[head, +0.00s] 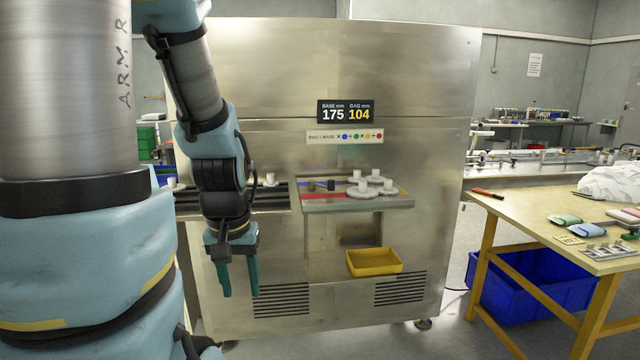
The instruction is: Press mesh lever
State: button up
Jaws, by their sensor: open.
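The flow wrapper is a big steel cabinet (415,85) with a shelf-like recess (400,202) in its front. Light grey gears (362,192) with upright knobs lie on the right of that shelf, and two short dark posts (331,185) stand left of them. I cannot tell which part is the mesh lever. My gripper (239,282) points down with its teal fingers apart and empty. In the picture it is left of and lower than the gear shelf, in front of the cabinet.
A display (346,111) reads base 175, bag 104, above a strip of coloured dots (345,136). A yellow tray (374,262) sits low in the cabinet. A wooden table (540,215) with tools stands right, a blue bin (530,290) under it. The floor between is clear.

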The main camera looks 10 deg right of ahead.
aim_at(331, 187)
jog(key=i+u, duration=0.25)
jog(key=i, duration=0.7)
